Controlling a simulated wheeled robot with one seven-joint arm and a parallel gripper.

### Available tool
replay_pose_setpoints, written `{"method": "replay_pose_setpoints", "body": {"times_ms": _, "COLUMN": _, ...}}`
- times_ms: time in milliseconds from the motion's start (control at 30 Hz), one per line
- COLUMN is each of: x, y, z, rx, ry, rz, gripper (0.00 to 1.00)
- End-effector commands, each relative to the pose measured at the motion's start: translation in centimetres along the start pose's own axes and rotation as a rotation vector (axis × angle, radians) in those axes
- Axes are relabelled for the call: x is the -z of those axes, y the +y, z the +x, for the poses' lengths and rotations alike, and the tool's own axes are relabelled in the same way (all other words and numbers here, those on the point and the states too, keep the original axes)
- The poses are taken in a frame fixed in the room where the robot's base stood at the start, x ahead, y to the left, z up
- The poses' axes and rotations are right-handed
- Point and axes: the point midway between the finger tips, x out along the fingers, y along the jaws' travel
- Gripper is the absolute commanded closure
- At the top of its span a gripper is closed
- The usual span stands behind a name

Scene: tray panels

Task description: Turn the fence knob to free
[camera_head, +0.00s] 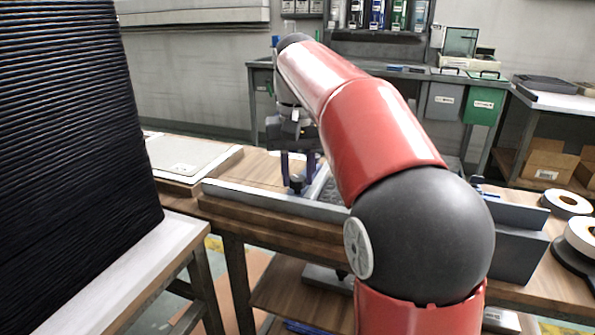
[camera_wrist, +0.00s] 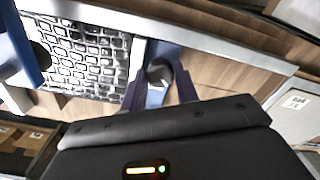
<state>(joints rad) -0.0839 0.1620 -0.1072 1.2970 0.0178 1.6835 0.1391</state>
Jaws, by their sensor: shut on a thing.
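The fence knob (camera_wrist: 160,71) is a small dark round knob on a blue-grey bar, in the middle of the wrist view. It also shows in the head view (camera_head: 297,183), low beneath my arm, near the metal rail. My gripper (camera_wrist: 160,80) points down at the knob, with one dark blue finger on each side of it. The fingers are shut on the knob. The knob's pointer or marking is too small to read.
A metal rail (camera_head: 270,200) runs along the wooden bench's front edge. A grid-like panel (camera_wrist: 85,55) lies left of the knob in the wrist view. A dark ribbed stack (camera_head: 75,130) stands at the left. White rolls (camera_head: 566,203) lie at the right.

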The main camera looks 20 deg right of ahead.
Motion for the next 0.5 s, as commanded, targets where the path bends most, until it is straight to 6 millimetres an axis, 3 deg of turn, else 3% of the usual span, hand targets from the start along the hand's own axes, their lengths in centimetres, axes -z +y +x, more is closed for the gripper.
{"method": "replay_pose_setpoints", "body": {"times_ms": 500, "x": 0.01, "y": 0.04, "z": -0.01, "rx": -0.001, "ry": 0.001, "rz": -0.467, "gripper": 0.93}}
